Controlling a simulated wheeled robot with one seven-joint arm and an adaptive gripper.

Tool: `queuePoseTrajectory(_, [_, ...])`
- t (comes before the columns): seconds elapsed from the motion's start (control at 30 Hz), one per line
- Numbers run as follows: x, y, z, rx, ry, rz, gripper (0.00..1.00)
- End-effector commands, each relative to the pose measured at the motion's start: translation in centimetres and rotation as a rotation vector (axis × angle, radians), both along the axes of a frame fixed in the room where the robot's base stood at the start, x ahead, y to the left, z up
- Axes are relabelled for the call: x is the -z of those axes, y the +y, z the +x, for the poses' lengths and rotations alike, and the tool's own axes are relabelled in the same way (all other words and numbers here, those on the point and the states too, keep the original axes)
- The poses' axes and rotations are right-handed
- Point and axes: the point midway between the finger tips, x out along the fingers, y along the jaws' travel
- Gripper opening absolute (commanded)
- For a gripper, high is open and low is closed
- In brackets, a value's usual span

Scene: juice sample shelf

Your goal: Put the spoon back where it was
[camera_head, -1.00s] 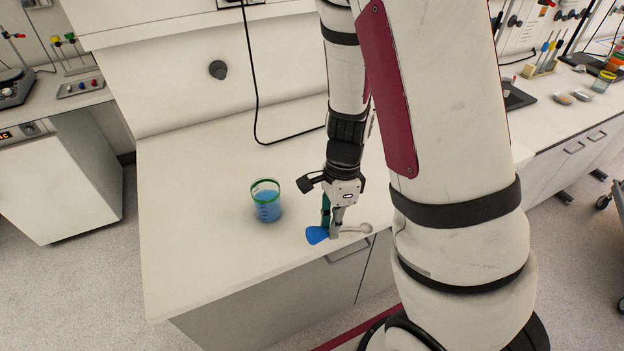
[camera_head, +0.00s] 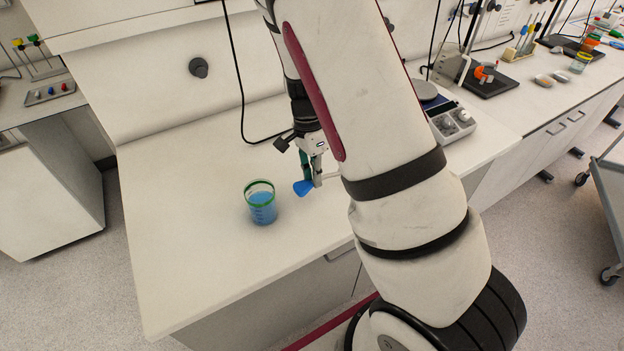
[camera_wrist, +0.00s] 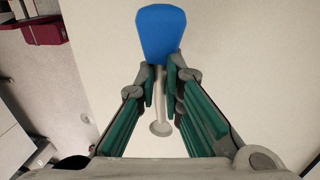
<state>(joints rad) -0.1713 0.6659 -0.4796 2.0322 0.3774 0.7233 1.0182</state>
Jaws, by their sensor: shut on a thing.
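The spoon has a broad blue end (camera_head: 303,187) and a thin pale shaft ending in a small round bowl. In the wrist view its blue end (camera_wrist: 161,33) points away from me and its pale bowl (camera_wrist: 161,128) lies between my fingers. My gripper (camera_head: 313,178) is shut on the spoon near where the blue part meets the shaft. In the wrist view both fingertips (camera_wrist: 161,72) press on it from the sides. In the head view the spoon is held over the bench, and my arm hides part of its shaft.
A beaker of blue liquid with a green rim (camera_head: 261,203) stands left of my gripper on the white bench (camera_head: 190,215). A grey compartment tray (camera_head: 452,122) and a scale (camera_head: 425,92) stand to the right. The bench's left part is clear.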

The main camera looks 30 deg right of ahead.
Motion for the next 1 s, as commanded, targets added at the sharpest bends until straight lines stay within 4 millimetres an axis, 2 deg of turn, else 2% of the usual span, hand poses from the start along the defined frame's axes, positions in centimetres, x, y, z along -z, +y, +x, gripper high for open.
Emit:
queuePoseTrajectory(0.23, [0.2, -0.4, 2.0, 0.001, 0.0, 0.0, 0.0])
queuePoseTrajectory(0.5, [3.4, -0.4, 1.8, 0.002, 0.002, 0.002, 0.0])
queuePoseTrajectory(0.93, [4.0, -0.4, 2.0, 0.001, 0.0, 0.001, 0.0])
queuePoseTrajectory(0.97, [4.0, -0.4, 2.0, 0.001, 0.0, 0.001, 0.16])
queuePoseTrajectory(1.0, [3.9, -0.4, 2.0, 0.001, 0.0, 0.001, 0.25])
